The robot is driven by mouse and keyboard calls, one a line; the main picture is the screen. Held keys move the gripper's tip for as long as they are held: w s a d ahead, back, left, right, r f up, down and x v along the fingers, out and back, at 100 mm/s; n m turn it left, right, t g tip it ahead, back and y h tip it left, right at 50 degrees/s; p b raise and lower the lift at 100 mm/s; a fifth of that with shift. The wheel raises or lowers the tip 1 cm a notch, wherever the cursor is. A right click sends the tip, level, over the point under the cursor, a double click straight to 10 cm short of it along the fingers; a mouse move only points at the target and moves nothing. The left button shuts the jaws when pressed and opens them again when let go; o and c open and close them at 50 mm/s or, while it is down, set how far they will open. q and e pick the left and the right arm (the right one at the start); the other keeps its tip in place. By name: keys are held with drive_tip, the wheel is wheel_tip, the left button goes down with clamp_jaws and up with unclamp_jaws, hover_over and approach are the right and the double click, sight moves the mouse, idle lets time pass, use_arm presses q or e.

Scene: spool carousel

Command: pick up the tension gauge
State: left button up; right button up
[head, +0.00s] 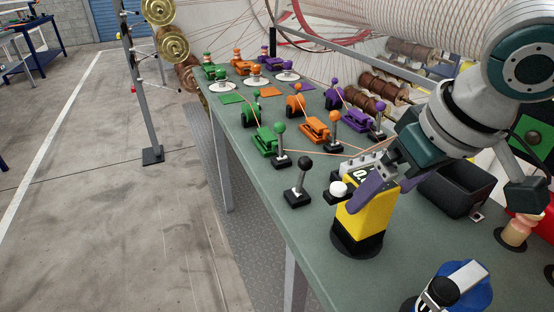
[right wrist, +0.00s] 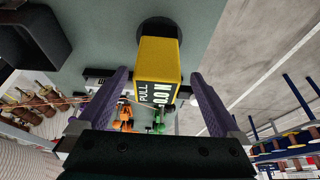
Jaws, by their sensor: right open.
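The tension gauge (head: 362,225) is a yellow block with a dark base and a display, standing upright on the green bench near its front edge. In the right wrist view the gauge (right wrist: 158,60) shows its yellow body and a display reading PULL and 0.0 N. My right gripper (head: 388,190) is at the top of the gauge, with its purple fingers on either side. In the right wrist view my right gripper (right wrist: 158,78) is open, with visible gaps beside the gauge. My left gripper is not in view.
A black-knobbed lever (head: 299,185) and a white button (head: 338,188) stand just left of the gauge. A black bin (head: 455,192) is behind it to the right. A blue and white object (head: 462,285) lies in front. Green, orange and purple lever stations fill the far bench.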

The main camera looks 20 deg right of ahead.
sight(369, 224)
drive_tip(key=x, duration=0.8)
drive_tip(key=shift+d+b, duration=0.2)
drive_tip(key=shift+b, duration=0.15)
drive_tip(key=shift+r, duration=0.1)
clamp_jaws()
idle(0.4)
